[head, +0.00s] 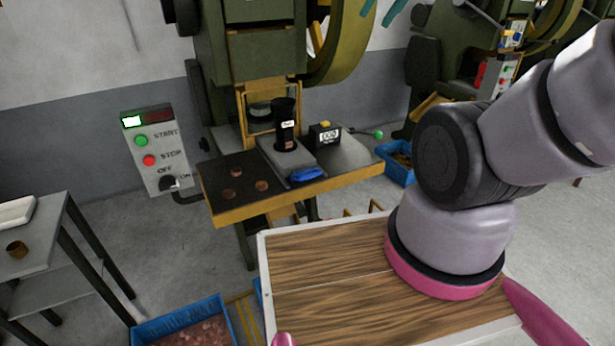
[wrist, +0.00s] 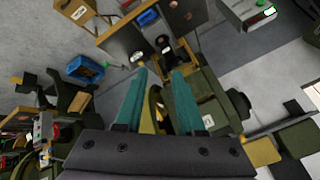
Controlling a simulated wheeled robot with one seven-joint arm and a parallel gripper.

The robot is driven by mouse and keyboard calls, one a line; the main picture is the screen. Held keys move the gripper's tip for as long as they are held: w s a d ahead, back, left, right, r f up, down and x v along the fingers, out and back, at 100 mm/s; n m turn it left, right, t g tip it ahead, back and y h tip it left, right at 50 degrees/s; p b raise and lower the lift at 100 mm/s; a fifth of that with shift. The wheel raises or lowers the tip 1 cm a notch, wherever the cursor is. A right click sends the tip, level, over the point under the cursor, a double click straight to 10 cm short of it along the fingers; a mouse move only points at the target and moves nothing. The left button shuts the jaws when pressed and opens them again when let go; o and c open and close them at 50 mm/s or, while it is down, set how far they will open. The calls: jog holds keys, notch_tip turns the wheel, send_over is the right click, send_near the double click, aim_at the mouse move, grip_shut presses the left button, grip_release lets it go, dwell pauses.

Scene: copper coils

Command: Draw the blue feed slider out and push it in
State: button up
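The blue feed slider (head: 306,174) sits at the front end of a grey plate (head: 292,156) on the press's dark, yellow-edged table (head: 235,209). In the wrist view the blue slider (wrist: 148,18) shows near the top. A black cylinder with a white label (head: 285,125) stands on the grey plate behind the slider. My gripper (wrist: 160,72) is open, with its two teal fingers apart and nothing between them. In the head view only teal finger parts show at the top edge, well above and apart from the slider.
Copper discs (head: 235,170) lie on the table left of the slider. A counter box (head: 325,135) and green knob (head: 377,134) are at right. A control panel (head: 155,150) stands left. A blue crate of discs (head: 160,332) is on the floor. Space in front of the slider looks clear.

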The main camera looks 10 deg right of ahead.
jog(key=w+a+f+m+g+y, duration=0.2)
jog(key=w+f+m+g+y, duration=0.55)
jog(key=w+f+m, duration=1.2)
jog(key=w+d+f+m+t+y, duration=0.25)
jog(key=f+m, duration=0.25)
jog(key=f, duration=0.4)
jog(key=w+d+f+m+t+y, duration=0.15)
jog(key=w+f+m, duration=0.25)
jog(key=f, duration=0.5)
jog(key=m+t, duration=0.5)
jog(key=m, duration=0.6)
send_near(313, 176)
jog(key=shift+y, duration=0.35)
jog(key=x, duration=1.1)
jog(key=shift+w+f, duration=0.1)
jog(key=shift+f, duration=0.25)
grip_shut()
